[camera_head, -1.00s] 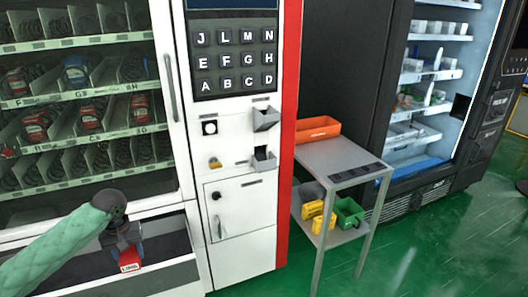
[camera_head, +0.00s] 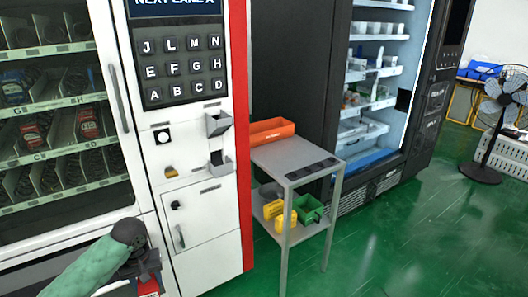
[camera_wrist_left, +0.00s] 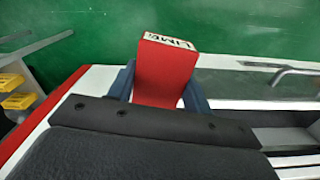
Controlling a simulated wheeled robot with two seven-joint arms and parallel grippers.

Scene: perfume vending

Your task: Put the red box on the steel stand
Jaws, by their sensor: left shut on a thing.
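The red box (camera_wrist_left: 166,72) is held between the blue fingers of my left gripper (camera_head: 147,284), which is shut on it. In the left wrist view its top shows a white label with dark letters. In the head view the box (camera_head: 149,288) is only partly seen at the bottom edge, in front of the white vending machine. The steel stand (camera_head: 290,157) is a grey table to the right of the machine, apart from the gripper. My right gripper is not in view.
An orange tray (camera_head: 271,131) sits at the back of the stand's top, and a dark slotted strip lies along its right side. Yellow bins (camera_head: 274,210) and a green bin (camera_head: 309,208) are on the lower shelf. Green floor is clear in front and right.

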